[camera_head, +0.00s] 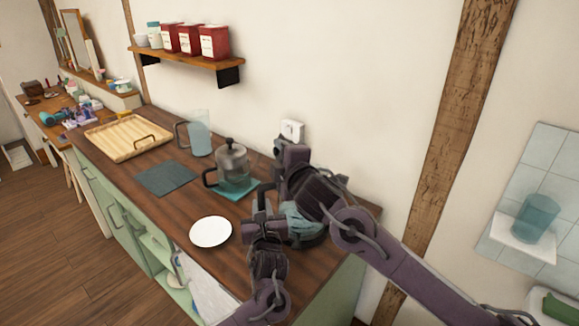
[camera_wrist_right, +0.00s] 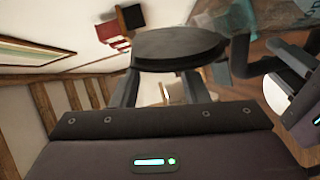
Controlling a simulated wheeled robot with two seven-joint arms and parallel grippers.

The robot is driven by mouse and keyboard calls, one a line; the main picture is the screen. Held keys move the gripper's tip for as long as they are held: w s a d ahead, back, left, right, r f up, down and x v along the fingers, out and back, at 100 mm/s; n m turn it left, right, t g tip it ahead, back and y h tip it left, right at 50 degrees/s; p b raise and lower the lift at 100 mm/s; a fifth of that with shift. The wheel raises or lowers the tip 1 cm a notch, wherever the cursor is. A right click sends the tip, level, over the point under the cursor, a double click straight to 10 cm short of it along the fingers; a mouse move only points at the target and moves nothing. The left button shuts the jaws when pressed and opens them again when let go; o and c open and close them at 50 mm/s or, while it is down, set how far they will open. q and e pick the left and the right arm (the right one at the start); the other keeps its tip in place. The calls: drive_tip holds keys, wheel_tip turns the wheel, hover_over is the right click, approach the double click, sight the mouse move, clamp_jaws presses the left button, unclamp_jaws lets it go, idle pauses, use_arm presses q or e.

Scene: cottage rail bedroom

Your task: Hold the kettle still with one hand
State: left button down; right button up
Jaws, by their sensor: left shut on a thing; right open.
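The kettle (camera_head: 303,220) is a teal vessel near the right end of the wooden counter, mostly hidden behind my arms. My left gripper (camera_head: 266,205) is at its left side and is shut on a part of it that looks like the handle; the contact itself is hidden. My right gripper (camera_head: 283,150) is open above and behind the kettle. In the right wrist view a dark round disc (camera_wrist_right: 180,45), apparently a lid, shows between the spread fingers. I cannot tell whether they touch it. Part of my left gripper shows at the right edge there.
A glass press pot (camera_head: 233,170) stands on a teal mat (camera_head: 240,193) left of my grippers. A white plate (camera_head: 211,231) lies near the front edge. A glass jug (camera_head: 200,133), dark mat (camera_head: 166,178) and wooden tray (camera_head: 120,137) are further left. A wall socket (camera_head: 292,129) is behind.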

drive_tip(key=v, duration=1.1)
drive_tip(key=shift+w, duration=0.1)
use_arm(q)
drive_tip(key=c, duration=1.2)
unclamp_jaws()
drive_tip(key=shift+s, duration=0.1)
